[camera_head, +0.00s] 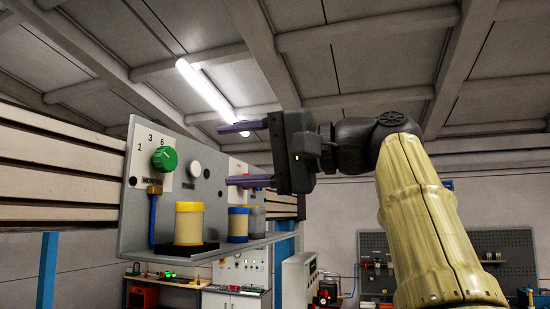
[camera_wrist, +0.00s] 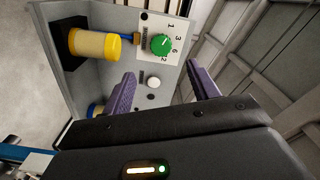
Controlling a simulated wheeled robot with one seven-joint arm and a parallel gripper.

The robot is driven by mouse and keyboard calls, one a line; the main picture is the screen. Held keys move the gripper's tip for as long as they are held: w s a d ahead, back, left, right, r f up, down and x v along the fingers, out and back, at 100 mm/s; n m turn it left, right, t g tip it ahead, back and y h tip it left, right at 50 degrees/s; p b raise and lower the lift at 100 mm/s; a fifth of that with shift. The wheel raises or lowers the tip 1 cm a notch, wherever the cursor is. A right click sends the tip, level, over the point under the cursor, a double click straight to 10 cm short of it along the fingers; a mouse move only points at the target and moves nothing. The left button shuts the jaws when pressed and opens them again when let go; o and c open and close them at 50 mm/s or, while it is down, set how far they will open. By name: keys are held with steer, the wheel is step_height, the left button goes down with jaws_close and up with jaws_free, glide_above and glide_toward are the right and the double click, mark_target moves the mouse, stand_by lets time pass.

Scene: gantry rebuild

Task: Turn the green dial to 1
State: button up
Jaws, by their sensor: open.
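The green dial (camera_head: 164,159) sits on a white plate on the upright grey panel, at the left in the head view. The marks 1, 3 and 6 curve above it. The dial also shows in the wrist view (camera_wrist: 160,44), near the top, with marks 1, 3, 6 and 2 beside it. Its pale pointer line shows, but I cannot tell for certain which mark it meets. My gripper (camera_head: 243,154) is open and empty, right of the dial and apart from it. Its purple fingers (camera_wrist: 163,88) point toward the panel, and the dial lies beyond them.
A white button (camera_head: 194,168) is right of the dial. On the shelf below stand a yellow-capped jar (camera_head: 189,223) on a black pad and a blue-capped jar (camera_head: 238,224). Space before the dial looks clear.

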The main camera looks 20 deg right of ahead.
steer(key=v, duration=0.5)
steer(key=shift+d, duration=0.15)
stand_by(0.4)
